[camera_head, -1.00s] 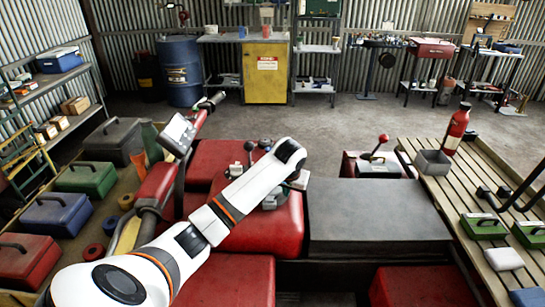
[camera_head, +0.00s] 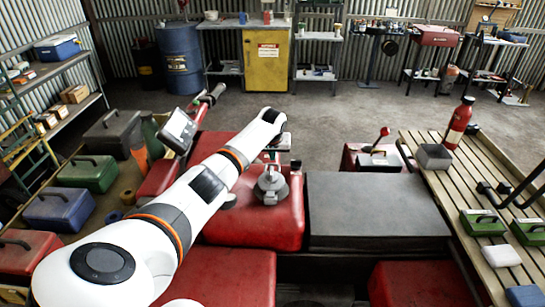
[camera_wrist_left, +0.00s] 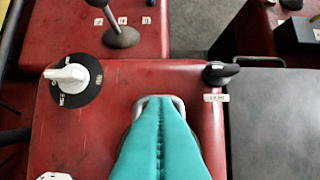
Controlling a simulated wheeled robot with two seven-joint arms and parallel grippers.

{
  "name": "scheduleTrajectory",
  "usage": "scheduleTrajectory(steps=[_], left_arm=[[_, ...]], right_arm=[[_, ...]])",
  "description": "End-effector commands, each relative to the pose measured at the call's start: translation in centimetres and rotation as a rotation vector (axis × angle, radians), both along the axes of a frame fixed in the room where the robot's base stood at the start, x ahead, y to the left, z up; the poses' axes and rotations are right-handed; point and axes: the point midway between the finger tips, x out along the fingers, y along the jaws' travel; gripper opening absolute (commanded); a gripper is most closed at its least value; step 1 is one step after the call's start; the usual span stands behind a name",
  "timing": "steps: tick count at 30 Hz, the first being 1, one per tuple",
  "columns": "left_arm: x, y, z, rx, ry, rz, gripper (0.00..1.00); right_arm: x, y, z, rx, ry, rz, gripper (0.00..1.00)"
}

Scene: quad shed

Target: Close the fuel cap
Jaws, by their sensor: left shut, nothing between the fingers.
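The grey round fuel cap (camera_head: 270,189) sits on top of the red tank (camera_head: 245,222) in the middle of the head view. A raised part stands at its far side; I cannot tell how far the cap is closed. My left gripper (camera_head: 279,146) points down above the tank, just beyond the cap, shut and empty. In the left wrist view its teal fingers (camera_wrist_left: 160,140) are pressed together and hide much of the tank top. A grey metal loop (camera_wrist_left: 157,98) shows around the fingertips; I cannot tell whether they touch it. My right gripper is out of view.
A white-handled dial (camera_wrist_left: 68,76) and a black knob (camera_wrist_left: 219,73) flank the fingers in the left wrist view. A flat dark box (camera_head: 376,207) adjoins the tank on the right. Handlebars (camera_head: 185,128) rise to the left. A slatted bench (camera_head: 455,190) stands far right.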

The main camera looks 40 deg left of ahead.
Motion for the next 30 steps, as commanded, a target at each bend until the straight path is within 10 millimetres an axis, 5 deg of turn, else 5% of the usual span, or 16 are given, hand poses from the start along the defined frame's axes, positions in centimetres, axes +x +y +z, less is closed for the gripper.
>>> scheduleTrajectory(steps=[7,21,30], left_arm=[[0.5,0.4,-2.2,-0.001,0.001,0.0,0.0],[0.6,0.5,-2.6,0.001,-0.001,0.0,0.0],[1.1,0.8,-4.9,-0.001,-0.002,0.0,0.0]], right_arm=[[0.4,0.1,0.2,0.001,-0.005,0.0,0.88],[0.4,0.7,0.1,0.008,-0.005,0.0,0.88],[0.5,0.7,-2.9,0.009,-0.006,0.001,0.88]])
